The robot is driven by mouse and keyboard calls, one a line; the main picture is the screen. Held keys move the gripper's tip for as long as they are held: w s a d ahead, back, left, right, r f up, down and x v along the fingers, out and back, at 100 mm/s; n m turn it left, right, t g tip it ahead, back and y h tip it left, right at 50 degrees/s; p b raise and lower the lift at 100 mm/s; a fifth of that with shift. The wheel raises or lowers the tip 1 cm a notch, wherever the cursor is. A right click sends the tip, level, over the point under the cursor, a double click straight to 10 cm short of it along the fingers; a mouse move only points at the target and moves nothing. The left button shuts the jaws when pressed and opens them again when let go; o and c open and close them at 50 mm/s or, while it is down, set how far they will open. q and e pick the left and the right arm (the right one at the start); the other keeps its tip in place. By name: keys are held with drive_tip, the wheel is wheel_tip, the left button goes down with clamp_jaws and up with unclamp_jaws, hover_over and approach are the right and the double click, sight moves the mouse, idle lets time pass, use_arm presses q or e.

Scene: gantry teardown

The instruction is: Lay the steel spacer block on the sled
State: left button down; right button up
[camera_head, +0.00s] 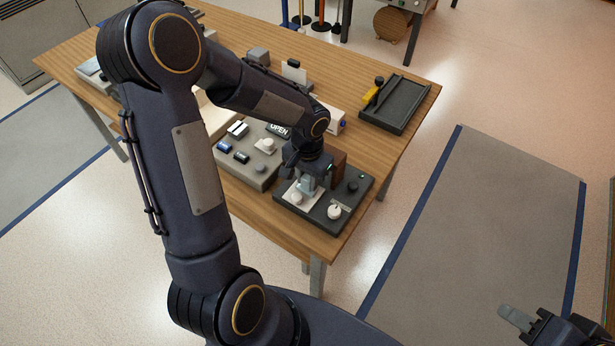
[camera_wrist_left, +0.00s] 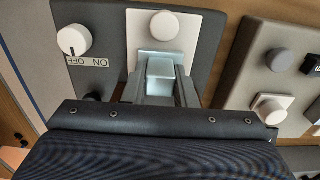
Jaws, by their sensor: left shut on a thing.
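My left gripper (camera_head: 309,180) reaches down over a dark control panel (camera_head: 317,217) at the table's near corner. In the left wrist view its fingers (camera_wrist_left: 165,88) are shut on a pale blue-grey block (camera_wrist_left: 160,68), in front of a white plate (camera_wrist_left: 192,25) with a round white knob. I cannot tell whether this is the steel spacer block, or whether it touches the panel. I cannot clearly identify the sled. A dark shallow tray (camera_head: 398,104) with a yellow part lies at the table's right end. My right gripper (camera_head: 518,317) is at the lower right, partly cut off, away from the table.
A grey box with several buttons (camera_head: 240,158) and an OPEN sign stand left of the dark panel. A brown block (camera_head: 339,163) is behind my left gripper. A grey block (camera_head: 257,55) sits farther back. Bare wood lies around the dark tray. My left arm hides much of the table.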

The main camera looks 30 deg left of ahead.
use_arm(q)
drive_tip(key=c, duration=1.1)
unclamp_jaws()
wheel_tip(320, 180, up, 8)
drive_tip(key=shift+f, duration=0.1)
drive_tip(key=s+d+r+n+t+h, duration=0.1)
drive_tip(key=s+r, duration=0.3)
drive_tip(key=s, duration=0.4)
drive_tip(key=s+d+r+n+t+h, duration=0.1)
drive_tip(key=s+d+r+t+h, duration=0.1)
drive_tip(key=s, duration=0.7)
wheel_tip(320, 180, up, 3)
drive_tip(key=d+t, duration=0.1)
drive_tip(key=t, duration=0.1)
drive_tip(key=shift+f+n+t+h, duration=0.2)
drive_tip(key=shift+n+t+h, duration=0.1)
drive_tip(key=shift+h, duration=0.1)
